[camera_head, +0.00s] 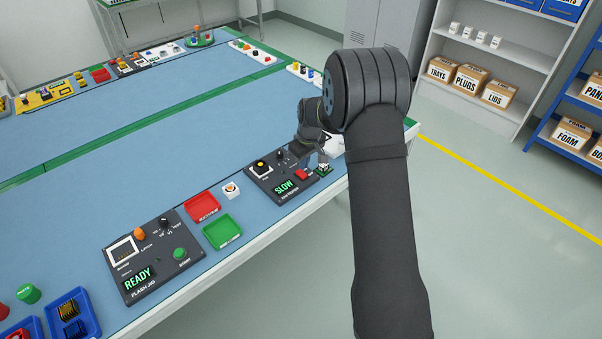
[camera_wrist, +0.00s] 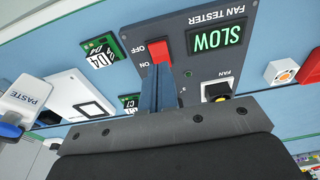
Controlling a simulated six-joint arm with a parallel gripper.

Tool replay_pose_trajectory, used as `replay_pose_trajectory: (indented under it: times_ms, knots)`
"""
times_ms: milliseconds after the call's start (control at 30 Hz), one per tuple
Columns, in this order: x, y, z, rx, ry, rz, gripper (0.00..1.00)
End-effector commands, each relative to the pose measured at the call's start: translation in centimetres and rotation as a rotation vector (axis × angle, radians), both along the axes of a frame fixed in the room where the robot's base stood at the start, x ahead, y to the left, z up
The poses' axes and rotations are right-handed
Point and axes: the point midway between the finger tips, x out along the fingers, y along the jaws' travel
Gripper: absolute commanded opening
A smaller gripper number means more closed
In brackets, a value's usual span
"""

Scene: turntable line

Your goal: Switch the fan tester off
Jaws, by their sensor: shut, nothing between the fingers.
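The fan tester is a dark panel that shows in the head view (camera_head: 262,183) and in the wrist view (camera_wrist: 204,66). Its display reads SLOW in green (camera_wrist: 216,37). A red rocker switch (camera_wrist: 160,50) sits on the panel beside OFF and ON labels; it also shows in the head view (camera_head: 301,174). My gripper (camera_wrist: 160,69) is shut and empty, its blue fingertips right at the switch's near edge. I cannot tell whether they touch it. In the head view my gripper (camera_head: 323,160) is just above the panel's right end. The fingers hide part of the panel.
A white part with an orange centre (camera_head: 231,190), a red tray (camera_head: 202,206) and a green tray (camera_head: 222,231) lie left of the tester. The flash jig (camera_head: 155,262) is further left. Green boards (camera_wrist: 104,48) and a paste container (camera_wrist: 30,98) are close by.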

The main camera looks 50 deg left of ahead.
Motion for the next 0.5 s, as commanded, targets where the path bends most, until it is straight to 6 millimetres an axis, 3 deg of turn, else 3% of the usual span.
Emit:
replay_pose_trajectory:
  times_ms: [500]
  knots:
    - [0.0, 0.0, 3.8, 0.000, 0.000, 0.000, 0.00]
